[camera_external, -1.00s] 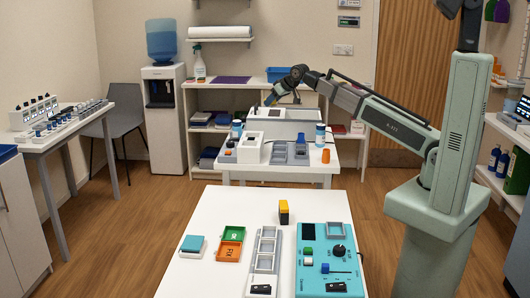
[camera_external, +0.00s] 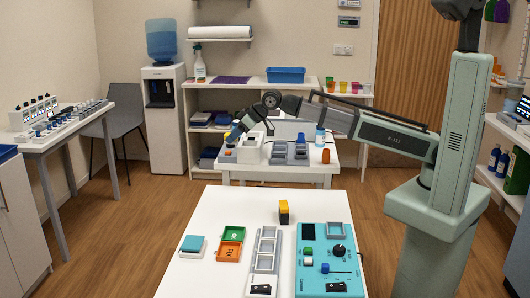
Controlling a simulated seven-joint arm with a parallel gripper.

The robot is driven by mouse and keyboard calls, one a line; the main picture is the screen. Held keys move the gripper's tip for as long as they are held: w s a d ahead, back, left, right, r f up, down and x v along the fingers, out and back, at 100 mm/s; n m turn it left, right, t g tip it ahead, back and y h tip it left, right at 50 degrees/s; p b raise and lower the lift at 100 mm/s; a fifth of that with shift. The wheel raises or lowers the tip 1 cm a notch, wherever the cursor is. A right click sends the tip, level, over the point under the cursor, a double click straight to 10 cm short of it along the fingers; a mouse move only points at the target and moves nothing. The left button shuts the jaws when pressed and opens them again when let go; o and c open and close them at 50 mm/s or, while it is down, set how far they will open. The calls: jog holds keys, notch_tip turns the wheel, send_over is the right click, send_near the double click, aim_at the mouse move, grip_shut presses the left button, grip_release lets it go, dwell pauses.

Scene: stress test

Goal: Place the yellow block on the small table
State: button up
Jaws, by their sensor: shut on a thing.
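The yellow block (camera_external: 284,207), with a dark lower part, stands near the back edge of the white front table (camera_external: 215,207). A second white table (camera_external: 285,171) stands behind it. Which one is the small table I cannot tell. My gripper (camera_external: 231,138) is low over the left end of the rear table, far from the yellow block. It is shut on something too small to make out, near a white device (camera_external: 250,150). The arm covers part of that area.
The rear table holds grey bins (camera_external: 290,153), an orange cap (camera_external: 326,156) and a bottle (camera_external: 320,133).

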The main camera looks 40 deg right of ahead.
jog(key=shift+s+a+f+n+g+y, duration=0.55)
jog(key=shift+s+a+f+n+g, duration=0.9)
jog(key=shift+s+a, duration=4.8)
jog(key=shift+s+a+f+n+g+y, duration=0.65)
jog(key=shift+s+a+f+n, duration=0.85)
jog(key=shift+s+a, duration=4.75)
jog(key=shift+s+a+f+n+g+y, duration=0.4)
jog(key=shift+s+a+f+n+g, duration=2.2)
jog(key=shift+s, duration=6.3)
jog(key=shift+a+f+m+t, duration=0.25)
jog(key=shift+f+t, duration=0.2)
jog(key=shift+f, duration=0.65)
jog(key=shift+a+f+m+t, duration=0.1)
jog(key=shift+a+f+t, duration=0.3)
jog(key=shift+f, duration=0.75)
jog(key=shift+a+f+m+t, duration=0.25)
jog(key=shift+f+t, duration=0.2)
jog(key=shift+f, duration=0.65)
jog(key=o, duration=0.8)
jog(key=shift+f, duration=0.15)
